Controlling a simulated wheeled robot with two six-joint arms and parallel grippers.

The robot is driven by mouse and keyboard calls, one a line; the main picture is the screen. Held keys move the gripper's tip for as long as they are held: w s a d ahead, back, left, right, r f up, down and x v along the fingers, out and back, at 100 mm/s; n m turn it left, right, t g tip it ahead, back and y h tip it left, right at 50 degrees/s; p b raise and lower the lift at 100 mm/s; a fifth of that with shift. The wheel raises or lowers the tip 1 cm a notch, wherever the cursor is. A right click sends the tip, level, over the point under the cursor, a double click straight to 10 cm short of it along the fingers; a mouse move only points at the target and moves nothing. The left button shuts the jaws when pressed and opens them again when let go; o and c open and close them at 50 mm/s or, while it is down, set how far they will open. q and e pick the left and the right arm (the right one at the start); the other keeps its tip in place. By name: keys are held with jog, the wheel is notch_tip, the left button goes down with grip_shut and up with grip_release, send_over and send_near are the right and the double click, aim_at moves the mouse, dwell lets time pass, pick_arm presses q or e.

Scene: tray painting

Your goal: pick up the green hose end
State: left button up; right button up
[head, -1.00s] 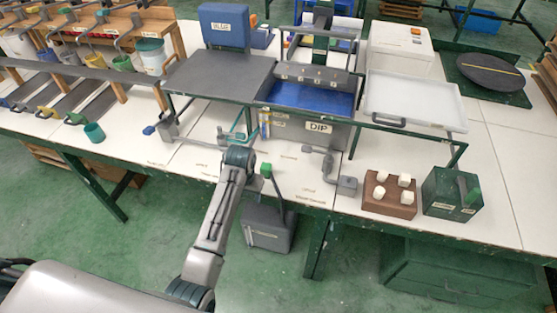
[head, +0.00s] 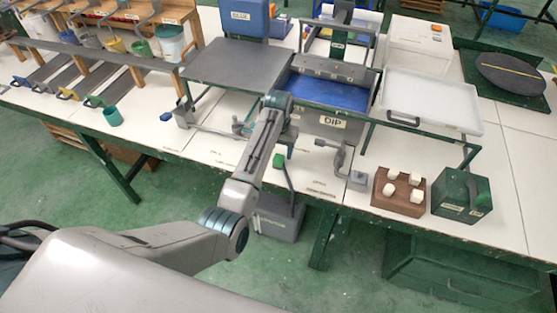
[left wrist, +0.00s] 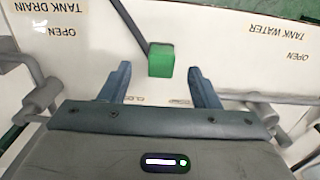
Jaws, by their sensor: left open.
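The green hose end (head: 278,160) is a small green block on top of a dark, thin hose that rises from a grey box at the table's front edge. In the left wrist view the green hose end (left wrist: 160,60) lies ahead of the fingers, centred between their tips. My left gripper (left wrist: 160,76) is open, with its two blue-grey fingers apart and nothing between them. In the head view my left gripper (head: 290,150) points down just beside the hose end and is partly hidden by its own arm. My right gripper is in neither view.
The grey box (head: 278,217) stands below the table edge. A grey valve handle (head: 342,160) is to the right, near a brown block with white knobs (head: 400,190) and a green box (head: 462,196). The DIP tank (head: 332,92) stands behind. White tabletop (head: 215,150) to the left is mostly clear.

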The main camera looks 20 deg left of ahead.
aim_at(279, 157)
pick_arm(q)
jog(key=f, duration=0.1)
jog(key=f+p, duration=0.1)
jog(key=f, duration=0.1)
jog(key=w+f, duration=0.1)
jog(key=f, duration=0.1)
jog(key=shift+a+p, duration=0.1)
jog(key=shift+p, duration=0.3)
jog(key=shift+f, duration=0.3)
jog(key=c, duration=1)
jog(key=shift+r, duration=0.15)
